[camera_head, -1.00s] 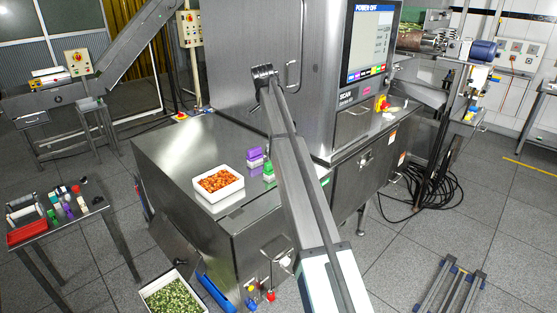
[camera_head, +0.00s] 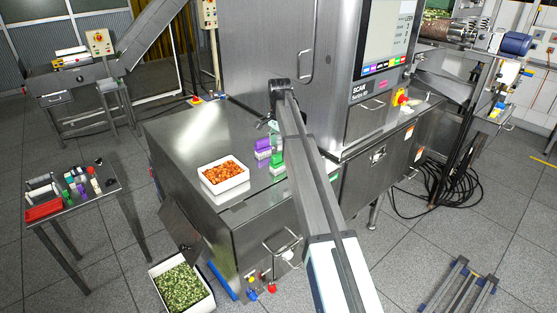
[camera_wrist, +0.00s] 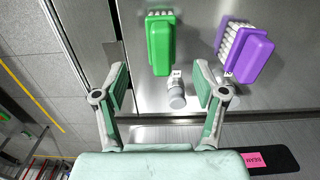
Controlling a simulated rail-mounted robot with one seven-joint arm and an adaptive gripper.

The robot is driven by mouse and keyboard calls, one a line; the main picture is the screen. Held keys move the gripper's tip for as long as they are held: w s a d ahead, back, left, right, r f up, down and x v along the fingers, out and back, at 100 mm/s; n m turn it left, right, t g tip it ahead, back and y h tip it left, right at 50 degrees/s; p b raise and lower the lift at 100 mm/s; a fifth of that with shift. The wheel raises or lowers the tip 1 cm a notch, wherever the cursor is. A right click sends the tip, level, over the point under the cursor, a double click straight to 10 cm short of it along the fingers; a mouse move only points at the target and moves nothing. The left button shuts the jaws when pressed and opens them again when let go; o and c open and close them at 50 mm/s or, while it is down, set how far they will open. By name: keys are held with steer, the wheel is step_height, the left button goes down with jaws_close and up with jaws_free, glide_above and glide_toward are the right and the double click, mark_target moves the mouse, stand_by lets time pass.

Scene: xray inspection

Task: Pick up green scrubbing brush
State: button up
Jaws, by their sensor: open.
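The green scrubbing brush (camera_wrist: 160,48) lies on the steel machine top, straight ahead of my gripper (camera_wrist: 162,85) in the wrist view. Its white bristles show at the far end. My gripper is open and empty, with its fingers apart and the brush beyond their tips. In the head view the green brush (camera_head: 277,162) is at the right of the steel top, partly hidden by my arm.
A purple brush (camera_wrist: 244,55) lies to the right of the green one. A white tray of orange pieces (camera_head: 224,176) sits to their left in the head view. The machine cabinet (camera_head: 285,45) rises behind. The left of the steel top (camera_head: 190,137) is clear.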

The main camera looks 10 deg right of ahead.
mark_target(279, 162)
steer(key=shift+w+f+p, duration=0.1)
steer(key=shift+f+p, duration=1.35)
steer(key=shift+f, duration=2.55)
steer(key=c, duration=1.3)
